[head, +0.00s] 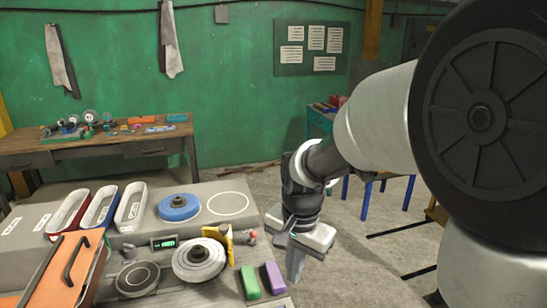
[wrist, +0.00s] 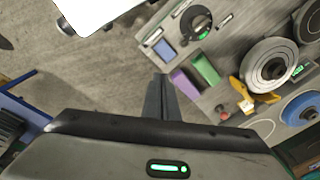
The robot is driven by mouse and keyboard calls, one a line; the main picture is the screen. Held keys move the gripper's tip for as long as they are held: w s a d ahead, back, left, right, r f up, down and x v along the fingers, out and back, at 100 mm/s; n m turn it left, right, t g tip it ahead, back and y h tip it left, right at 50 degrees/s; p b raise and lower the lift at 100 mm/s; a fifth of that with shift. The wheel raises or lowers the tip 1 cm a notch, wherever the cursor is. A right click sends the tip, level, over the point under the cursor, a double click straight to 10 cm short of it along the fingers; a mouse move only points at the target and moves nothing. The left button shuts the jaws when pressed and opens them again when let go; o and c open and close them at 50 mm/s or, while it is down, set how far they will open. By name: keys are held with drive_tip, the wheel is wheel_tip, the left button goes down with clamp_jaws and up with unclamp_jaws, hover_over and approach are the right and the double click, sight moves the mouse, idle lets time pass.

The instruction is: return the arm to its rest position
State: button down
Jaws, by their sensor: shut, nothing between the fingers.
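My arm reaches in from the right of the head view, with its large round joint close to the camera. My gripper (head: 294,278) hangs fingers down just off the right edge of the grey workbench (head: 228,300). In the wrist view my gripper (wrist: 161,80) shows its fingers together with nothing between them, above the floor beside the bench edge. A purple block (head: 274,278) and a green block (head: 250,282) lie on the bench just left of the gripper, apart from it.
The bench holds a silver disc (head: 199,259), a blue disc (head: 179,207), a yellow bracket (head: 228,243) and several trays. An orange panel (head: 72,268) is at left. A blue-legged table (head: 365,200) stands behind my arm. Floor (head: 350,255) right of the gripper is clear.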

drive_tip(key=s+d+r+n+t, duration=0.2)
drive_tip(key=s+d+r+n, duration=0.1)
drive_tip(key=s+r, duration=0.3)
drive_tip(key=s+d+r+n+t, duration=0.2)
drive_tip(key=s+d+r+n, duration=0.2)
drive_tip(key=s, duration=0.4)
drive_tip(key=shift+s+d+r, duration=0.4)
drive_tip(key=shift+d+r, duration=0.5)
drive_tip(key=shift+d, duration=0.35)
